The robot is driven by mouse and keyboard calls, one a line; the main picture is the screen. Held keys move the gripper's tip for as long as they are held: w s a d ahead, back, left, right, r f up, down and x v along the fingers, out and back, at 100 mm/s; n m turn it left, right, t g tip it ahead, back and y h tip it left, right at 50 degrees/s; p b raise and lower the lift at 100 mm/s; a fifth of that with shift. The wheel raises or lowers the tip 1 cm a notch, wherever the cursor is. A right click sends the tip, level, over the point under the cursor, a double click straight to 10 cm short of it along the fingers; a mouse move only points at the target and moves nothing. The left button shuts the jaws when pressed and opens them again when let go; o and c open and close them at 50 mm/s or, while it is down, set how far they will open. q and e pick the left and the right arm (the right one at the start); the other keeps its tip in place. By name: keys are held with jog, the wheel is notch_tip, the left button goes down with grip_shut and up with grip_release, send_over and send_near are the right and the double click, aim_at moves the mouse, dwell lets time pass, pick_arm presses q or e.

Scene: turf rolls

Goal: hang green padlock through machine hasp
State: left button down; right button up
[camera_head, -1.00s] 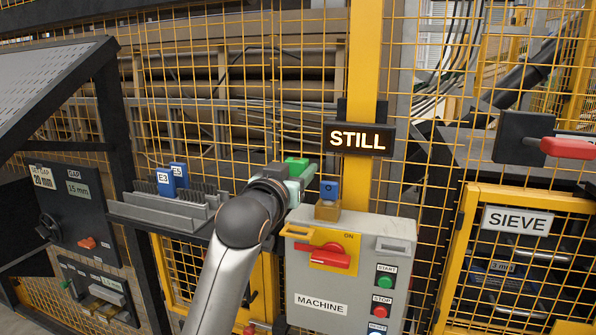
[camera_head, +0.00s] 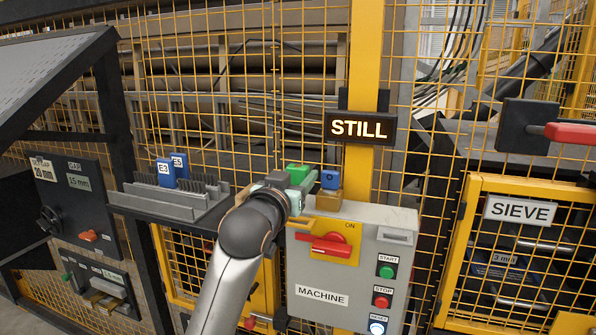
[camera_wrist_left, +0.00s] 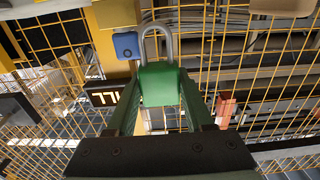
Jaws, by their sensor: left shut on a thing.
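The green padlock (camera_head: 297,174) is held by my left gripper (camera_head: 292,190), above the top left corner of the grey machine box (camera_head: 395,218). In the left wrist view the green padlock (camera_wrist_left: 160,84) sits between the gripper's fingers, its grey shackle pointing up and away from the jaws. A blue padlock-like piece (camera_head: 331,179) stands just right of it on a brass-coloured block (camera_head: 328,200); the blue piece also shows in the wrist view (camera_wrist_left: 126,46), left of the shackle. I cannot clearly make out the hasp. My right gripper is not in view.
The machine box has a red switch handle (camera_head: 325,243) and push buttons. A STILL sign (camera_head: 360,128) hangs on the yellow post above. A rack with blue E3 and E5 tags (camera_head: 166,172) is to the left. Yellow mesh fencing (camera_head: 230,90) stands behind.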

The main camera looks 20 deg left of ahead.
pick_arm(q)
jog(key=shift+f+b, duration=0.35)
jog(key=shift+f, duration=0.65)
jog(key=shift+p, duration=0.85)
dwell(0.8)
jog(key=shift+f+b, duration=1.15)
jog(key=shift+f, duration=1.4)
jog(key=shift+c, duration=1)
grip_release()
jog(key=shift+s, duration=0.1)
jog(key=s+b, duration=0.1)
jog(key=s, duration=1.1)
jog(key=shift+s+a, duration=0.2)
